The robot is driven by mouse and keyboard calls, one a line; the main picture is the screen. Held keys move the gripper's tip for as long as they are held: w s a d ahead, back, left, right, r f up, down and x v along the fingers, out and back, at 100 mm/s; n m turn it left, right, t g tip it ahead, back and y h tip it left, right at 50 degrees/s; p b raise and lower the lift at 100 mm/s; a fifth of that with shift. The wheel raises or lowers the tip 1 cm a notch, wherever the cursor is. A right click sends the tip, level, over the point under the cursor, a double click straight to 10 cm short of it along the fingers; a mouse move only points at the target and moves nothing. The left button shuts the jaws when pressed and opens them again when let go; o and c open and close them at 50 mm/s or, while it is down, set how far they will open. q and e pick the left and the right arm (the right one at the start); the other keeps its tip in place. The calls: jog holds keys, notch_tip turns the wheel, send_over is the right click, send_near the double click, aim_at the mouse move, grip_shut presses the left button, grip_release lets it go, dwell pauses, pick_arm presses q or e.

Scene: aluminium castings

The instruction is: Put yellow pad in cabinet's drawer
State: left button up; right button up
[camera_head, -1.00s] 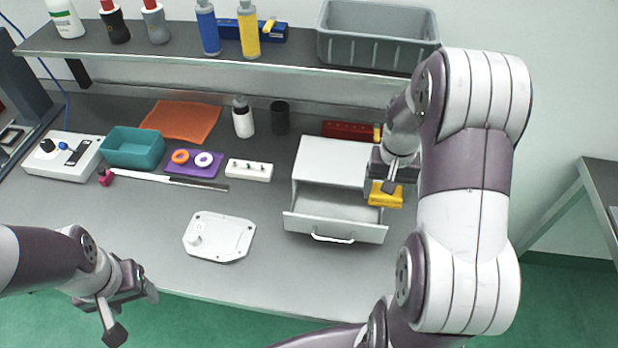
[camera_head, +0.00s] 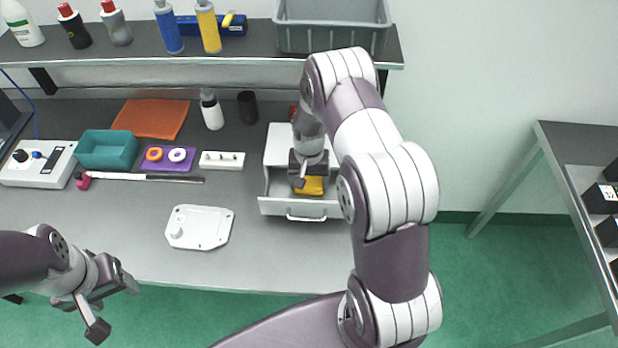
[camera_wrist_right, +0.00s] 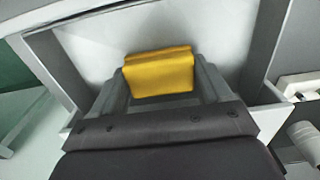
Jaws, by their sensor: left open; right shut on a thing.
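The yellow pad (camera_head: 311,187) is held in my right gripper (camera_head: 309,180), over the open drawer (camera_head: 290,207) of the white cabinet (camera_head: 281,144). In the right wrist view the yellow pad (camera_wrist_right: 158,74) sits between the two fingers, with the drawer's pale floor and walls (camera_wrist_right: 100,40) around it. I cannot tell whether the pad touches the drawer floor. My right arm hides part of the cabinet and drawer. My left gripper (camera_head: 118,307) is open and empty in front of the table's near edge.
A white casting plate (camera_head: 199,228) lies left of the drawer. A teal bin (camera_head: 107,150), orange cloth (camera_head: 152,118), purple tray (camera_head: 168,168) and white block (camera_head: 222,160) stand further left. A grey crate (camera_head: 333,38) is on the shelf above.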

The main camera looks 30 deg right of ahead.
aim_at(308, 184)
jog(key=shift+w, duration=0.1)
jog(key=shift+f, duration=0.1)
jog(key=o, duration=1.1)
jog(key=shift+s+a, duration=0.1)
jog(key=shift+s, duration=0.15)
jog(key=shift+o, duration=0.2)
jog(key=shift+w+r, duration=0.1)
jog(key=shift+r, duration=0.4)
notch_tip(308, 184, up, 11)
jog(key=b, duration=0.3)
jog(key=s+a+r+n, duration=0.1)
jog(key=s+a+n, duration=0.2)
jog(key=s, duration=0.4)
jog(key=s+a+r+n+t, duration=0.1)
jog(key=s+a+r+n, duration=0.1)
jog(key=s+a, duration=0.4)
jog(key=shift+s+a+r+n, duration=0.2)
jog(key=shift+s+n, duration=0.6)
jog(key=shift+s, duration=0.4)
